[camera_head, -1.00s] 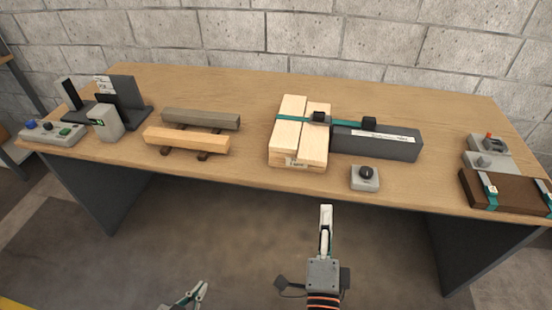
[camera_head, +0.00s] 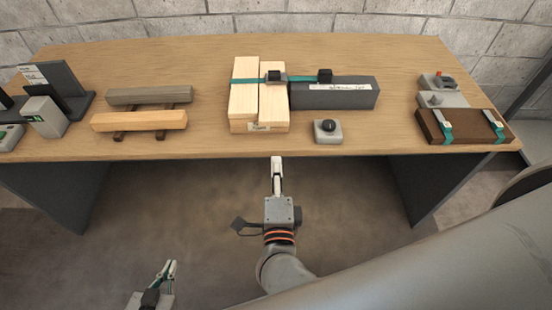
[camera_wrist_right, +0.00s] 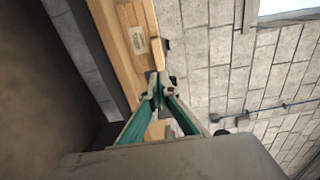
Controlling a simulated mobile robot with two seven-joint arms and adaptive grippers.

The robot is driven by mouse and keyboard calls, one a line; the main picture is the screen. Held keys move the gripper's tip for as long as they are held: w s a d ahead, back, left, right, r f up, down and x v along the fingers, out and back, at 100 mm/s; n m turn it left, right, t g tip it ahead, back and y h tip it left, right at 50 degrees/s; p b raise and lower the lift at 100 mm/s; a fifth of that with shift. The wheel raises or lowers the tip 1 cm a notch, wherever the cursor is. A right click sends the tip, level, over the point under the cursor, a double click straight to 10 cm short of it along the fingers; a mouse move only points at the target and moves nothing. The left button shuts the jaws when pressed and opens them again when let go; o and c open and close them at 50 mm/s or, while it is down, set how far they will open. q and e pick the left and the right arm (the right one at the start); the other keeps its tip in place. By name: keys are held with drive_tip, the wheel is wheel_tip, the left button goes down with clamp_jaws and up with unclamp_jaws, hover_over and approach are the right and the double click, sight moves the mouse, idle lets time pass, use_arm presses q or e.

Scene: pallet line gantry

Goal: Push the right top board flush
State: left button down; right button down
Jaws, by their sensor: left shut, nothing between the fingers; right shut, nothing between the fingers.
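The right top board (camera_head: 272,98) is pale wood and lies beside the left top board (camera_head: 243,94) on a stack at the table's middle. A narrow gap runs between them, and a teal strap crosses both. A label shows on the stack's front end; it also shows in the right wrist view (camera_wrist_right: 138,40). My right gripper (camera_head: 277,160) is shut and empty, pointing at the stack from the table's front edge. In the right wrist view its fingertips (camera_wrist_right: 158,84) appear near the wood; contact cannot be told. My left gripper (camera_head: 170,264) is shut and empty, low, before the table.
A dark grey block (camera_head: 335,95) adjoins the stack's right side. A grey box with a black knob (camera_head: 328,131) stands at the front edge. Two loose bars (camera_head: 138,120) lie left. A brown strapped board (camera_head: 468,130) lies far right. My arm link fills the lower right.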

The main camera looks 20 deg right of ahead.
sight(275, 123)
drive_tip(key=x, duration=1.1)
drive_tip(key=shift+w+d+p, duration=0.15)
drive_tip(key=shift+w+p, duration=0.15)
drive_tip(key=shift+w, duration=0.05)
drive_tip(key=x, duration=0.4)
drive_tip(key=shift+w, duration=0.1)
